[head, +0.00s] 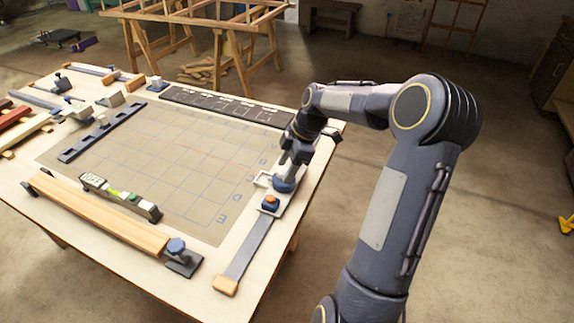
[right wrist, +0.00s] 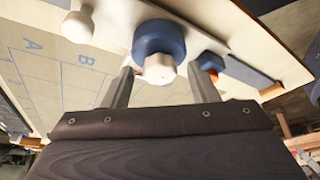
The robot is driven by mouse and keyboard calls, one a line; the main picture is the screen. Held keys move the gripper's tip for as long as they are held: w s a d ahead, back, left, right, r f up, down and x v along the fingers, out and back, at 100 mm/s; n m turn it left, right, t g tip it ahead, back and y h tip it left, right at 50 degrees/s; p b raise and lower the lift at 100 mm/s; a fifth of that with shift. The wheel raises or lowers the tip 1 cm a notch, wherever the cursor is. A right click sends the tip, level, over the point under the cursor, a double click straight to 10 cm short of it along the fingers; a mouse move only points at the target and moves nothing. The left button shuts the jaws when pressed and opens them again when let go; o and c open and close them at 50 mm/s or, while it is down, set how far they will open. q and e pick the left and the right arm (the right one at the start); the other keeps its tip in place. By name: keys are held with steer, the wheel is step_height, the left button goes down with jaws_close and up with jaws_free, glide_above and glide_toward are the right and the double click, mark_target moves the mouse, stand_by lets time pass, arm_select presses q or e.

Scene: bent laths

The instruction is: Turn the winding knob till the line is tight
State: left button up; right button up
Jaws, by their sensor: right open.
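A round blue knob (head: 284,185) sits in a pale fitting at the right edge of the table. In the right wrist view the blue knob (right wrist: 158,33) has a pale, faceted centre piece. My right gripper (head: 288,171) points down right over it. In the right wrist view my right gripper (right wrist: 160,70) is open, one finger on each side of the knob's pale centre; whether they touch it I cannot tell. A faint reddish line crosses the gridded mat (head: 160,160); its tightness cannot be told. My left gripper is out of view.
A bar clamp with an orange-and-blue knob (head: 270,202) lies close in front of the blue knob. A wooden beam (head: 100,215) and a level-like tool (head: 120,197) lie on the near left. A dark strip (head: 225,105) lies behind. The mat's middle is clear.

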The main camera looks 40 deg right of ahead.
steer(key=shift+c, duration=0.2)
steer(key=c, duration=0.9)
steer(key=shift+c, duration=0.2)
